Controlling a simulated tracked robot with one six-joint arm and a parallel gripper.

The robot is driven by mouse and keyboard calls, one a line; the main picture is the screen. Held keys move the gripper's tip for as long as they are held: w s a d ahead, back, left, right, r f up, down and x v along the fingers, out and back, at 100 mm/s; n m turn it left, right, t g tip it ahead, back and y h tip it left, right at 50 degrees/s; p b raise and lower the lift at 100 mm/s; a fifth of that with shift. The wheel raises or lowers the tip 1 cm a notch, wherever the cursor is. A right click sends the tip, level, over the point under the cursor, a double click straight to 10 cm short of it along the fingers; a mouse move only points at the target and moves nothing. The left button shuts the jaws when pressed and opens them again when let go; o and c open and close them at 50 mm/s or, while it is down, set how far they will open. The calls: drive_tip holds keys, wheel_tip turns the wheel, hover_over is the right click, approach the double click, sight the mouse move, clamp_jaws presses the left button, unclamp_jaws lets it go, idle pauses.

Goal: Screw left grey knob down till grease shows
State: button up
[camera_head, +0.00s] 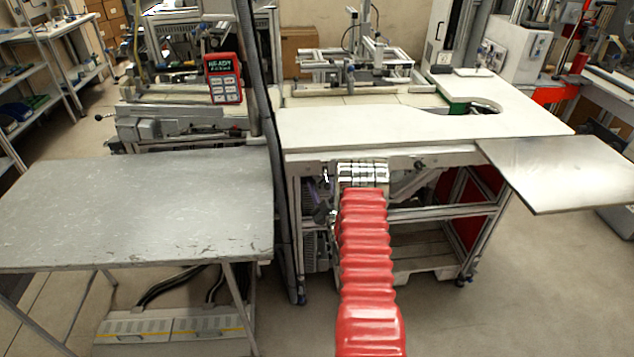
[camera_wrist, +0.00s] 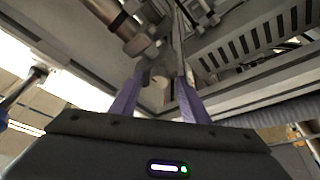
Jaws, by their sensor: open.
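In the wrist view, my gripper (camera_wrist: 158,84) is open, with its two purple fingers spread and pointing up under a machine frame. A small, pale grey, rounded part (camera_wrist: 160,80) shows between the fingertips. It may be the grey knob, but I cannot tell for sure or see whether the fingers touch it. A metal cylindrical fitting (camera_wrist: 137,42) is just beyond, above left. In the head view, my red-sleeved arm reaches under the white-topped bench (camera_head: 400,125) and the gripper is mostly hidden. No grease is visible.
In the wrist view, a slotted grey panel (camera_wrist: 255,40) lies close on the right. In the head view, a grey table (camera_head: 130,205) stands left of a dark post (camera_head: 268,130), and a metal plate (camera_head: 565,170) juts out right.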

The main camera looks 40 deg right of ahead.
drive_tip(key=shift+c, duration=0.7)
drive_tip(key=c, duration=0.9)
drive_tip(key=shift+a, duration=0.2)
clamp_jaws()
unclamp_jaws()
drive_tip(key=shift+f+m, duration=0.1)
drive_tip(key=shift+m, duration=0.3)
